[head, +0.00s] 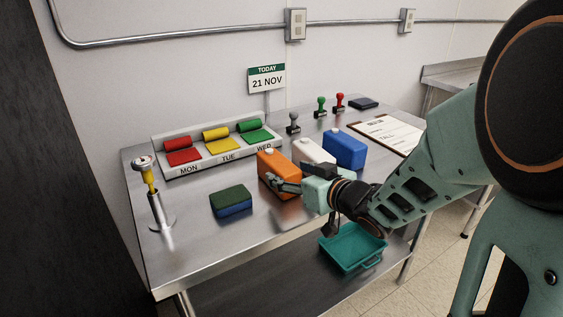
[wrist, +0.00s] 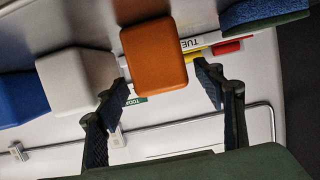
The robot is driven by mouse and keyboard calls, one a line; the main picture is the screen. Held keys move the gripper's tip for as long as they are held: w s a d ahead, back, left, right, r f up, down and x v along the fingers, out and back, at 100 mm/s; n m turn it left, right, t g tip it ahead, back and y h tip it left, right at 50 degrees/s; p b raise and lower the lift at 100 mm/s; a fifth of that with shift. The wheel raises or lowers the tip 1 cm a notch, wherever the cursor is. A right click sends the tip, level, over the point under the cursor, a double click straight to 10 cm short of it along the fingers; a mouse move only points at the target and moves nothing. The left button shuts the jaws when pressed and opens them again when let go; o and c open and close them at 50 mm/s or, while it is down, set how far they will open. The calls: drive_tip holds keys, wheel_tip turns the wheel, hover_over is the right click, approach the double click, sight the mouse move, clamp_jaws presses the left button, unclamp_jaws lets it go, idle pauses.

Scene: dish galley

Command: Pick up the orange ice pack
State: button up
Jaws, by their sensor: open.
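The orange ice pack (head: 268,160) stands upright on the steel table, at the left end of a row with a white pack (head: 308,150) and a blue pack (head: 345,147). My gripper (head: 275,183) is at its near side, low over the table, and hides part of its lower front. In the wrist view the orange ice pack (wrist: 155,55) lies across the gap between the open fingers of my gripper (wrist: 161,78). I see no finger pressing on it. How deep it sits between them I cannot tell.
A green-and-blue sponge (head: 232,202) lies to the left. A day-marked tray (head: 222,157) with coloured cloths is behind. Stamps (head: 321,106) and a clipboard (head: 388,133) are at the back right. A teal bin (head: 352,247) is below the front edge.

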sight(271, 160)
drive_tip(key=b+x, duration=0.1)
drive_tip(key=x, duration=0.5)
drive_tip(key=shift+s, duration=0.15)
drive_tip(key=c, duration=1.6)
drive_tip(key=shift+r, duration=0.1)
